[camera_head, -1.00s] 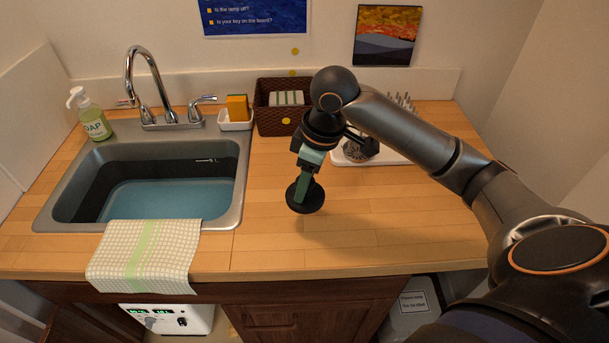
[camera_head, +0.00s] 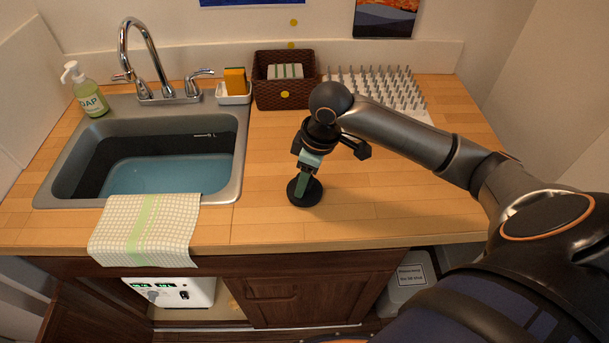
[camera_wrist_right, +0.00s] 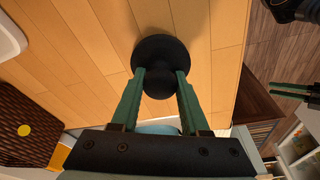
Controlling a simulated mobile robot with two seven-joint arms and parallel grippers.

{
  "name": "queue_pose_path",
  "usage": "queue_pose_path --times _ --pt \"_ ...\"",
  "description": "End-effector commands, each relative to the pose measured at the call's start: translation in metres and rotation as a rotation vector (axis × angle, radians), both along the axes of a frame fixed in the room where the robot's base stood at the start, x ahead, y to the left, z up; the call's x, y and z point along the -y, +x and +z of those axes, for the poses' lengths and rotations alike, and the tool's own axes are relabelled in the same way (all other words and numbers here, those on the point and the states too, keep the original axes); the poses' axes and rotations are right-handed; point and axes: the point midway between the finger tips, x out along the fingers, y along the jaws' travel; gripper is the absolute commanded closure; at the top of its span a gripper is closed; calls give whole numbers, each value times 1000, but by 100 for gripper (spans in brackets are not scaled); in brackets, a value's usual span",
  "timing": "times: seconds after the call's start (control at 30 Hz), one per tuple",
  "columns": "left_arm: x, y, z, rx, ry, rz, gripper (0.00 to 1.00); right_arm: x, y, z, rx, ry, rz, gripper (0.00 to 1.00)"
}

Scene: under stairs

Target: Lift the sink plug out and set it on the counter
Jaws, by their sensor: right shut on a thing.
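The sink plug (camera_head: 309,195) is a black round disc with a knob, over the wooden counter (camera_head: 265,215) to the right of the sink (camera_head: 241,165). My right gripper (camera_head: 303,184) points down with its green fingers shut on the plug's knob. In the right wrist view, the fingertips (camera_wrist_right: 160,76) grip the knob from both sides, and the plug's disc (camera_wrist_right: 160,48) lies beyond them. The disc is level and at, or very close to, the counter top; I cannot tell whether it touches. Green fingers, seemingly of my left gripper (camera_wrist_right: 295,92), show small at the right edge there.
Blue water stands in the sink. A checked towel (camera_head: 145,230) hangs over its front edge. A brown basket (camera_head: 285,93), a sponge dish (camera_head: 234,97) and a white spiked rack (camera_head: 400,95) stand behind. The counter right of my gripper is clear.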

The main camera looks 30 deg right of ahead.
Motion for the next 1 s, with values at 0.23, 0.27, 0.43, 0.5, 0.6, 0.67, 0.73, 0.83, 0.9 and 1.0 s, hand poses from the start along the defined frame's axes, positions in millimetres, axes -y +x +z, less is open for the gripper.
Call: queue_pose_path --times 0.23,0.27,0.43,0.5,0.6,0.67,0.73,0.83,0.9,1.0 --pt "0 0 0 0 0 0 54 0 0 0 -1 1 0 37" --pt "0 0 0 0 0 0 54 0 0 0 -1 1 0 34" --pt "0 0 0 0 0 0 54 0 0 0 -1 1 0 20" --pt "0 0 0 0 0 0 54 0 0 0 -1 1 0 20" --pt "0 0 0 0 0 0 54 0 0 0 -1 0 0 25" --pt "0 0 0 0 0 0 54 0 0 0 -1 0 0 25" --pt "0 0 0 0 0 0 54 0 0 0 -1 1 0 25" --pt "0 0 0 0 0 0 54 0 0 0 -1 1 0 25" --pt "0 0 0 0 0 0 54 0 0 0 -1 1 0 25" --pt "0 0 0 0 0 0 54 0 0 0 -1 1 0 25"
